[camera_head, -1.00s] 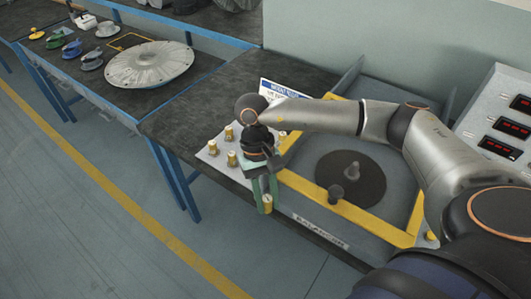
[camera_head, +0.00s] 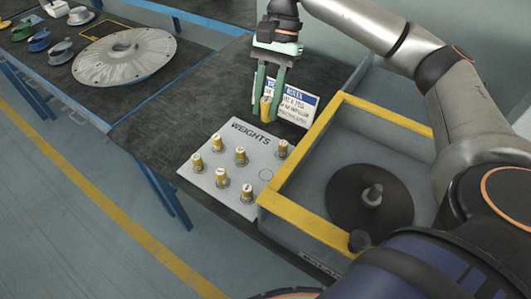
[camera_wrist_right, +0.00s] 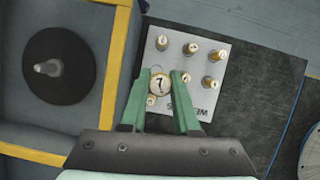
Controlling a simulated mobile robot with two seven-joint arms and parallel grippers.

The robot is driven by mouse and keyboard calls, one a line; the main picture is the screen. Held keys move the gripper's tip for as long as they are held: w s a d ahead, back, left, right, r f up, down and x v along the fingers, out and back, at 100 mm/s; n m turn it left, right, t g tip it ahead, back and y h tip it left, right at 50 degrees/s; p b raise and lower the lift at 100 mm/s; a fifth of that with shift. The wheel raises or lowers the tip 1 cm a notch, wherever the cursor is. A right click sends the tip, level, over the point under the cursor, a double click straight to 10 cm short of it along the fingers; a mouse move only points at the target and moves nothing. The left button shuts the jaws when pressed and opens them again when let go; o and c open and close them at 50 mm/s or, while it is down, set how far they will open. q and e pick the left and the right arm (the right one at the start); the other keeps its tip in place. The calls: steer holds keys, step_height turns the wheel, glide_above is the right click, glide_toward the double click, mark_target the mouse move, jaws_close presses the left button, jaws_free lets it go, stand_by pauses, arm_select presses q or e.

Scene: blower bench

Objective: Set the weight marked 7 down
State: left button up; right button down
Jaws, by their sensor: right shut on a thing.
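My right gripper (camera_head: 268,104) is shut on a brass weight (camera_head: 266,107) and holds it upright, in front of a sign at the back of the weights plate (camera_head: 213,190). In the right wrist view the weight's top (camera_wrist_right: 158,84) shows a 7, between the green fingertips (camera_wrist_right: 158,98). The grey plate, marked WEIGHTS, also shows there (camera_wrist_right: 226,44). Several other brass weights stand on it, and one marked circle (camera_head: 265,174) at its right side is empty. The gap under the held weight cannot be judged exactly. My left gripper is not in view.
A yellow-edged bin (camera_head: 300,222) with a dark disc and spindle (camera_head: 372,195) lies right of the plate. The sign (camera_head: 296,101) stands close behind the held weight. Dark bench top (camera_head: 185,115) left of the plate is clear. A large metal disc (camera_head: 120,60) lies farther left.

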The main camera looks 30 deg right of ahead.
steer(key=f+b, duration=0.1)
steer(key=f, duration=0.3)
steer(key=f+b, duration=0.2)
steer(key=f, duration=0.3)
steer(key=s+f+b, duration=0.1)
steer(key=f, duration=0.3)
steer(key=shift+a+f, duration=0.3)
step_height(320, 180, down, 6)
steer(key=shift+r, duration=0.15)
arm_select(q)
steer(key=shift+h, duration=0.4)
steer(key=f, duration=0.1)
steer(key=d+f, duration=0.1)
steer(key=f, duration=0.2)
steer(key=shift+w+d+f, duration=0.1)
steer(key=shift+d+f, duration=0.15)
steer(key=shift+b, duration=0.3)
arm_select(e)
steer(key=shift+f, duration=0.2)
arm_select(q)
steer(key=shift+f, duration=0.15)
arm_select(e)
steer(key=c, duration=0.6)
jaws_free()
steer(key=shift+c, duration=0.2)
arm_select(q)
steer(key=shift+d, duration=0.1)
arm_select(e)
steer(key=shift+r, duration=0.1)
